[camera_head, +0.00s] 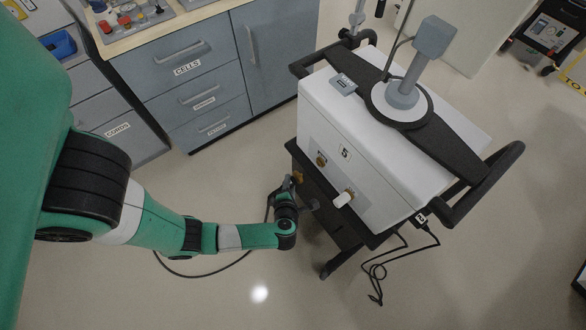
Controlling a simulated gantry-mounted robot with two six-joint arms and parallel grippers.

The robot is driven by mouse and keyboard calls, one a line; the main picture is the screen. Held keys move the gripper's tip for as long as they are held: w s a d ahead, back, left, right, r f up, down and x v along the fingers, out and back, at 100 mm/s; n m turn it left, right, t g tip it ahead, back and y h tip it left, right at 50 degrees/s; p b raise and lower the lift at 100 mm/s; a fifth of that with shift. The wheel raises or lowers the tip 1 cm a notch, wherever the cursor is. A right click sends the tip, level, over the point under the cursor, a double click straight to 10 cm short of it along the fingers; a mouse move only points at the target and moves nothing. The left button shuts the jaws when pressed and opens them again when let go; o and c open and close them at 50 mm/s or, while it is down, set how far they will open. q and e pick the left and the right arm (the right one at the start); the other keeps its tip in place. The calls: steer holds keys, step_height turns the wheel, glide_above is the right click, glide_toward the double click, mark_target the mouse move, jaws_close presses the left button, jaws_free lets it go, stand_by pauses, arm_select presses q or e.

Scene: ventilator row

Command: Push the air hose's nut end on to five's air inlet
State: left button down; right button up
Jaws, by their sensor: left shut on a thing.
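The ventilator marked 5 (345,152) is a white box on a dark cart. Its near side has a brass fitting (321,160) and another brass fitting with a white cylinder (343,199). I cannot tell which is the air inlet. My left gripper (287,187) is low beside the cart's dark lower part and shut on the air hose, whose black length (215,272) loops below my arm. A small orange-brown piece (298,177) shows at the gripper's tip; I cannot tell whether it is the nut end or a fitting on the cart. My right gripper is out of view.
Grey drawers with a worktop (95,25) stand at the back left. The cart has a black handle (485,185) on its right, and black cables (375,270) hang to the floor. The floor in front is clear. Another machine (548,35) stands far right.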

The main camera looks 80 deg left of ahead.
arm_select(q)
steer(key=w+b, duration=0.1)
steer(key=w+a+b, duration=0.1)
steer(key=w, duration=0.1)
steer(key=w+a+b, duration=0.1)
steer(key=w, duration=0.1)
steer(key=shift+w+a, duration=0.1)
steer(key=shift+w, duration=0.15)
stand_by(0.4)
steer(key=shift+w+a+r, duration=0.1)
steer(key=shift+w, duration=0.05)
steer(key=shift+w+a, duration=0.2)
steer(key=shift+w, duration=0.35)
steer(key=shift+w+a, duration=0.2)
steer(key=shift+w, duration=0.3)
stand_by(0.6)
stand_by(0.6)
steer(key=shift+c, duration=2.2)
jaws_free()
